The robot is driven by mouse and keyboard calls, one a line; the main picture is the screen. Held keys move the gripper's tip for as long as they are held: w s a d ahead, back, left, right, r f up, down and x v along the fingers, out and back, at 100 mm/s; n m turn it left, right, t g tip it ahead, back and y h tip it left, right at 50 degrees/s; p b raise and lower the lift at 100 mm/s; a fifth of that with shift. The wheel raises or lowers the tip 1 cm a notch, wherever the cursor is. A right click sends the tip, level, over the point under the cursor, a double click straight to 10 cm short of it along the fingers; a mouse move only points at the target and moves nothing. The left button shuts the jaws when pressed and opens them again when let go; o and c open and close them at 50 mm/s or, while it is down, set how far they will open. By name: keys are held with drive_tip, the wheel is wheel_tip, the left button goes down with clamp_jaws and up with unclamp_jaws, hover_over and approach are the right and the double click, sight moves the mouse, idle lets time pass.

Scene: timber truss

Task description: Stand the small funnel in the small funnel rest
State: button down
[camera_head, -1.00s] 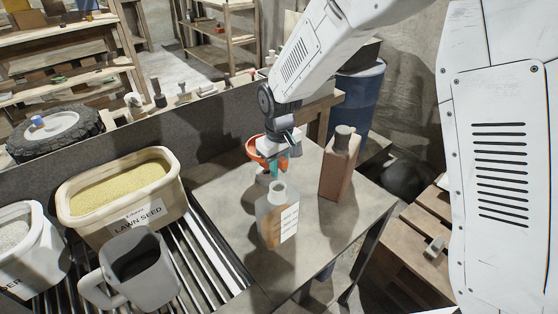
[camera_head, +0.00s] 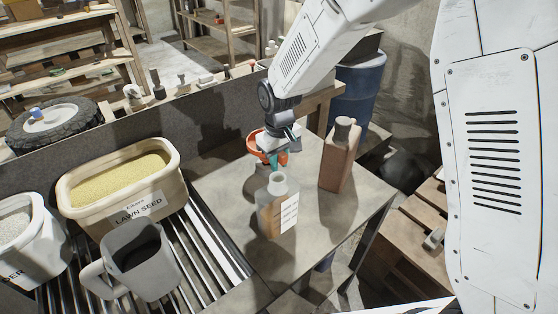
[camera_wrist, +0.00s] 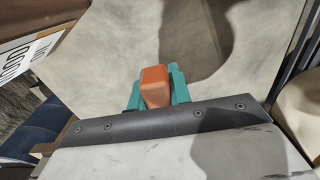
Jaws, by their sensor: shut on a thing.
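The small funnel (camera_head: 255,146) is orange-red and shows in the head view above the grey worktop, its wide bowl on the left of my gripper (camera_head: 272,158). My gripper's teal fingers are shut on it. In the wrist view an orange block-like part of the funnel (camera_wrist: 155,86) sits between the two teal fingers (camera_wrist: 157,90). The funnel is behind a clear bottle (camera_head: 279,208) of amber liquid with a white label. The funnel's lower end is hidden. I cannot make out the small funnel rest in either view.
A brown bottle (camera_head: 340,158) stands right of my gripper. The worktop (camera_head: 325,225) is bare right of the clear bottle.

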sight(285, 155)
drive_tip(key=shift+f, duration=1.05)
drive_tip(key=c, duration=1.2)
unclamp_jaws()
wheel_tip(285, 155, up, 8)
drive_tip(key=shift+f, duration=0.15)
drive_tip(key=s, duration=0.1)
drive_tip(key=s+d, duration=0.1)
drive_tip(key=s+g, duration=0.1)
drive_tip(key=shift+d+f, duration=0.15)
drive_tip(key=shift+f, duration=0.25)
drive_tip(key=s+d+r+m, duration=0.2)
drive_tip(key=s+d+r, duration=0.3)
drive_tip(key=s, duration=0.4)
drive_tip(key=s+d+r+m+t, duration=0.1)
drive_tip(key=s+d+r+m, duration=0.1)
drive_tip(key=s+d+r, duration=0.4)
drive_tip(key=s+d+r+m+t, duration=0.1)
drive_tip(key=s+d+r+m, duration=0.1)
drive_tip(key=s+d+r, duration=0.4)
drive_tip(key=s+d, duration=0.3)
drive_tip(key=s, duration=0.3)
drive_tip(key=shift+d+r+m, duration=0.15)
drive_tip(key=shift+m, duration=0.25)
